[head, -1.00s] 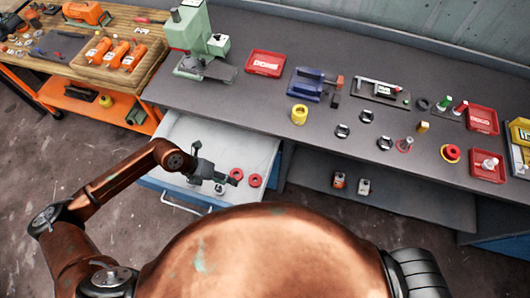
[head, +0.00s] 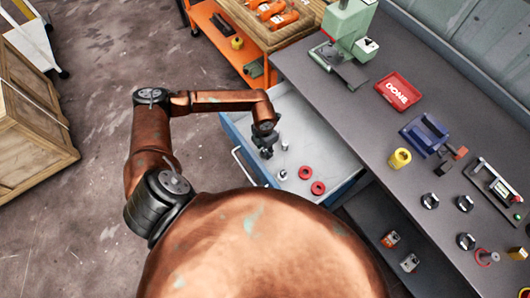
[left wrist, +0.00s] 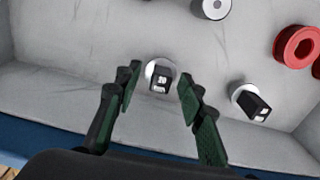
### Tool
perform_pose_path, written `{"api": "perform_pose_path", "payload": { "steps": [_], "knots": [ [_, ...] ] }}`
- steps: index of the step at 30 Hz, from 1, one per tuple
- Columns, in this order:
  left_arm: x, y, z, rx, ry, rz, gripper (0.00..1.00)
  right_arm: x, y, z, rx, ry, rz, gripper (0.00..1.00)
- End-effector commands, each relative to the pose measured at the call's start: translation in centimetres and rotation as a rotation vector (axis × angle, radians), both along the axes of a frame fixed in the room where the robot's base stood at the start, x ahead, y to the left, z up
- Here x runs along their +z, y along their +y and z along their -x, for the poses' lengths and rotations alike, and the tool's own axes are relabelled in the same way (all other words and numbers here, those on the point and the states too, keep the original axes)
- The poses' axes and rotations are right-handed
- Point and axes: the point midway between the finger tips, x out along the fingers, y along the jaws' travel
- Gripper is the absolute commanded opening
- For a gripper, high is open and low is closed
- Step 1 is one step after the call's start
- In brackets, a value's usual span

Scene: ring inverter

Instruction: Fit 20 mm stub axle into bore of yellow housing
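A stub axle (left wrist: 160,80) with a pale round flange and a dark end marked with what looks like "20 mm" stands in the open drawer, seen in the left wrist view. My left gripper (left wrist: 158,103) is open, its green-padded fingers on either side of this axle with gaps to both. In the head view my left gripper (head: 266,150) is low over the drawer and hides the axle. The yellow housing (head: 399,158), a short cylinder, stands on the grey bench right of the drawer. My right gripper is not in view.
The drawer (head: 335,150) also holds another dark-ended axle (left wrist: 252,103), a pale round part (left wrist: 214,7) and two red rings (head: 311,180). Its walls surround the gripper. A red tray (head: 397,91), a blue vise-like fixture (head: 424,134) and a green press (head: 348,30) stand on the bench.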

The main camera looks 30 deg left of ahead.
Motion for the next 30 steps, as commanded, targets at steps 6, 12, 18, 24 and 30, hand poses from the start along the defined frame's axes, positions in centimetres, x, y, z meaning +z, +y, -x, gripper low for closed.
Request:
{"api": "perform_pose_path", "payload": {
  "steps": [6, 12, 18, 24, 30],
  "knots": [
    [-0.32, -0.07, -0.09, -0.002, -0.002, 0.001, 0.36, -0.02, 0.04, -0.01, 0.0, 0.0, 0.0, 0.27],
    [-0.3, -0.11, -0.1, -0.002, -0.002, 0.001, 0.25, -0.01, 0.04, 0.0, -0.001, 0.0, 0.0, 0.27],
    [-0.3, -0.13, -0.1, -0.002, -0.002, 0.002, 0.11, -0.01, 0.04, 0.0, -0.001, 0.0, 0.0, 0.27],
    [-0.29, -0.13, -0.1, -0.002, -0.002, 0.002, 0.0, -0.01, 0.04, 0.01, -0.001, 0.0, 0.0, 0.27],
    [-0.29, -0.13, -0.1, -0.002, -0.002, 0.002, 0.0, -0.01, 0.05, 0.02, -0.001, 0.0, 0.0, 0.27]
  ]
}}
